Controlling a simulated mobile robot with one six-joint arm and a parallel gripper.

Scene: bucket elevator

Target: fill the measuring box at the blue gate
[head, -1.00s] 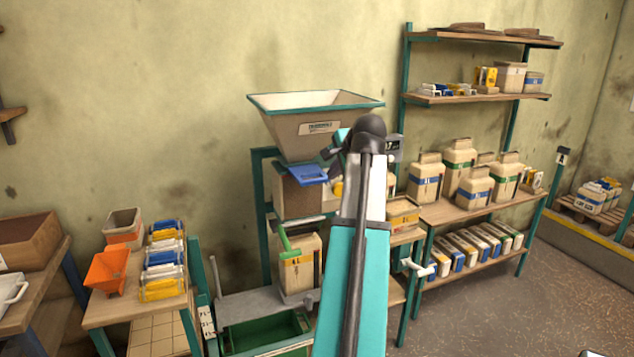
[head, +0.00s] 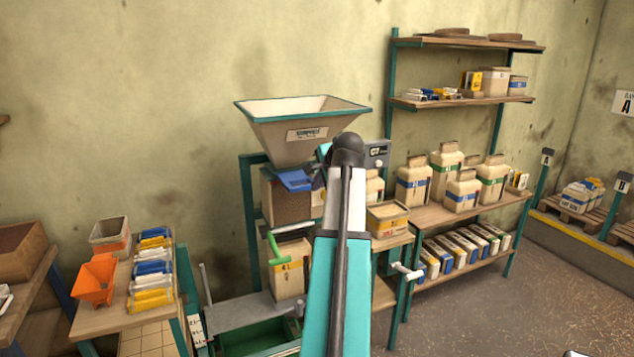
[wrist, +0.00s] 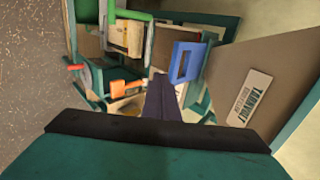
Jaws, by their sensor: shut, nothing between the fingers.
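The blue gate (head: 293,180) sits under the large beige hopper (head: 270,125) with a teal rim. In the wrist view the blue gate (wrist: 187,60) looks like an open frame just right of my fingers. My gripper (wrist: 160,82) is shut and empty, its dark fingers together and seemingly apart from the gate. In the head view my arm hides most of the gripper. A brownish box-like body (head: 285,205) is directly below the gate. A beige container with a yellow label (head: 290,275) stands lower, behind a green handle (head: 275,248). I cannot tell which is the measuring box.
A side table on the left holds an orange funnel (head: 95,280) and several stacked packs (head: 153,270). A shelf rack (head: 450,215) with several containers stands right. A white-ended lever (head: 407,271) juts out below my arm's right side. The floor at right is open.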

